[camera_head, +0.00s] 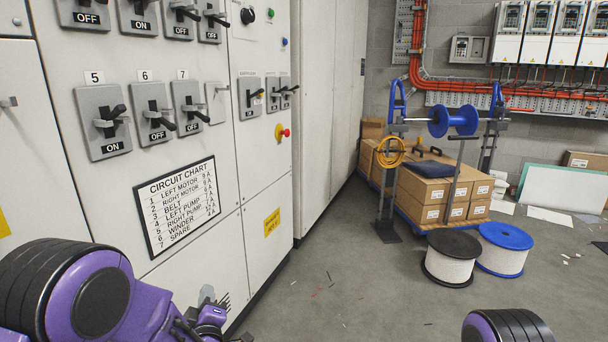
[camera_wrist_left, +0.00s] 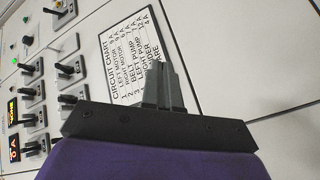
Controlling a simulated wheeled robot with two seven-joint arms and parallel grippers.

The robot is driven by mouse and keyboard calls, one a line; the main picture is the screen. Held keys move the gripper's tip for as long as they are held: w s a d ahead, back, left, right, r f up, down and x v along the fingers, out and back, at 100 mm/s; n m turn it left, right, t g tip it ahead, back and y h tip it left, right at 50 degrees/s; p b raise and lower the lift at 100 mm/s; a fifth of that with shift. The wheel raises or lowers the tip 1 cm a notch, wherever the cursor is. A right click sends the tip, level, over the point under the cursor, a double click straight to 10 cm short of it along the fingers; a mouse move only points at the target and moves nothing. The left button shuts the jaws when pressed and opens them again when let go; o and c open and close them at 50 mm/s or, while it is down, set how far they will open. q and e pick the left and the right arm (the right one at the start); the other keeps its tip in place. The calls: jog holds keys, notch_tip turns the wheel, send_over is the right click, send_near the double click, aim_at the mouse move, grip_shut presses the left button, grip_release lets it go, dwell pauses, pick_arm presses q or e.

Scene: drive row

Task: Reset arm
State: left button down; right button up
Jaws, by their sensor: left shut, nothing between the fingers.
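My left arm comes in at the lower left of the head view, purple and black, low in front of the cabinet. My left gripper (camera_head: 208,297) is small and partly hidden there, below the circuit chart (camera_head: 178,205). In the left wrist view its grey fingers (camera_wrist_left: 162,88) are together with nothing between them. They overlap the circuit chart (camera_wrist_left: 128,52) in the picture, and I see no contact with the panel. Only a rounded part of my right arm shows at the bottom right of the head view; its gripper is out of view.
The cabinet carries several lever switches; switch 5 (camera_head: 104,122) reads ON, switches 6 (camera_head: 153,113) and 7 (camera_head: 190,106) read OFF. A red knob (camera_head: 282,132) sticks out farther right. Cable reels (camera_head: 452,257) and boxes (camera_head: 430,190) stand beyond. The middle floor is mostly clear.

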pick_arm(q)
jog(key=s+a+f+m+g+h, duration=0.2)
jog(key=s+f+m+g, duration=0.25)
jog(key=s+f, duration=0.75)
jog(key=s+a+f+m+g, duration=0.1)
jog(key=s+a+f+g, duration=0.15)
jog(key=s+f, duration=0.45)
jog(key=s+a+f+m+g, duration=0.1)
jog(key=s+f+g, duration=0.3)
jog(key=s, duration=0.7)
jog(key=s+a+f+m+g, duration=0.1)
jog(key=s+f+g, duration=0.3)
jog(key=s, duration=0.5)
notch_tip(320, 180, up, 20)
jog(key=t+p, duration=0.1)
jog(key=p, duration=1.9)
jog(key=shift+s+a+f+p, duration=0.15)
jog(key=shift+s+f+p, duration=0.15)
jog(key=shift+p, duration=0.1)
jog(key=shift+r, duration=0.1)
